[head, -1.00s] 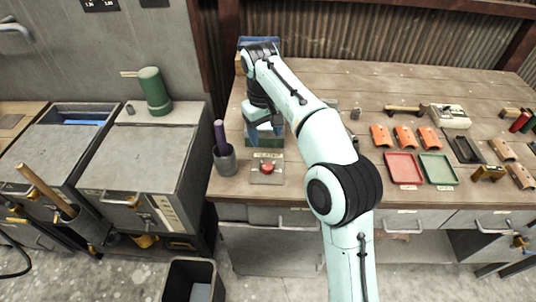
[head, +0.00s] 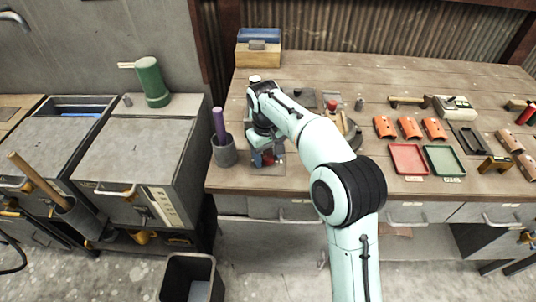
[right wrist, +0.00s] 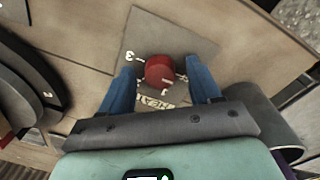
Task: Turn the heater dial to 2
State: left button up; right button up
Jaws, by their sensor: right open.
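The heater dial is a round red knob (right wrist: 159,70) on a grey plate (right wrist: 176,36) with white numbers and lettering around it. In the head view the plate (head: 266,183) lies near the front left of the bench, and the gripper largely hides the dial. My right gripper (right wrist: 163,88) is open, pointing down, with one blue finger on each side of the dial. Gaps show between the fingers and the knob, so it is around the dial without visible grip. In the head view the right gripper (head: 267,160) is just over the plate. My left gripper is not in view.
A dark cup (head: 223,152) with a purple-handled tool stands close left of the gripper. Round dark discs (right wrist: 25,85) lie nearby. Orange pieces (head: 409,128), a red tray (head: 408,159) and a green tray (head: 444,160) are to the right.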

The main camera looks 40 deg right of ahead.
jog(key=shift+c, duration=0.4)
jog(key=c, duration=1)
jog(key=shift+o, duration=0.2)
